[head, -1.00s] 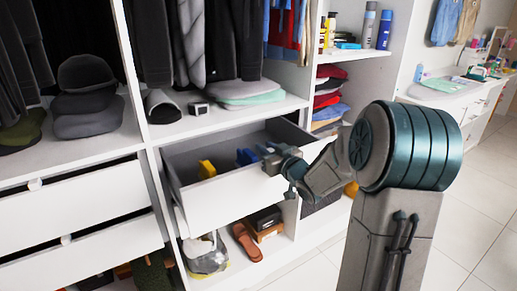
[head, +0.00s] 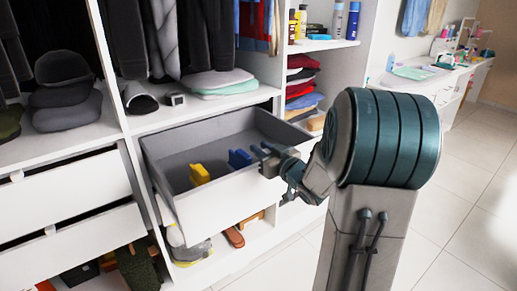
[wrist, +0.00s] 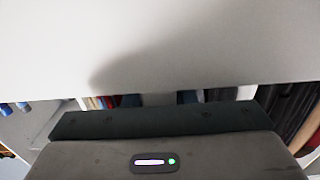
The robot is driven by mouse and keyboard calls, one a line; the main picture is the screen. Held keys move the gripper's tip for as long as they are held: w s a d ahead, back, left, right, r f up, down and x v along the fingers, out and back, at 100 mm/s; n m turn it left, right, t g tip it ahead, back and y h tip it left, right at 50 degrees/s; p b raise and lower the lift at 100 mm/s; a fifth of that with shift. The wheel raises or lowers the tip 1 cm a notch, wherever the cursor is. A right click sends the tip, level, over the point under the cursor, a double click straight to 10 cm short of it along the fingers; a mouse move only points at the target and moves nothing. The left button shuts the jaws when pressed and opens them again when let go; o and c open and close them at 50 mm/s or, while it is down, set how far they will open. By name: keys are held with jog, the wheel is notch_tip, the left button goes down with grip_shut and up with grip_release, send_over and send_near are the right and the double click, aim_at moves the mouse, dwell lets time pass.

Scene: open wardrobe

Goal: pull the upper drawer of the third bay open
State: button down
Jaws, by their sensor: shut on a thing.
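The upper drawer (head: 215,208) of the bay right of the left-hand drawers stands well out from the wardrobe. It has a white front and a grey inside, with a yellow thing (head: 199,174) and a blue thing (head: 240,158) in it. My gripper (head: 266,160) is at the right part of the drawer front, near its top edge, and is shut on it. The exact grip, likely on a handle, is hidden. In the wrist view the white drawer front (wrist: 160,40) fills the top, and my fingertips do not show clearly.
Folded clothes (head: 217,82) lie on the shelf above the drawer. Two shut drawers (head: 75,200) are at left. Shoes and bags (head: 190,250) sit below the open drawer. The tiled floor (head: 455,220) at right is clear.

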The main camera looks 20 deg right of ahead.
jog(key=c, duration=1.2)
grip_release()
jog(key=v, duration=1.4)
jog(key=shift+w+d+r, duration=0.1)
jog(key=shift+w, duration=0.1)
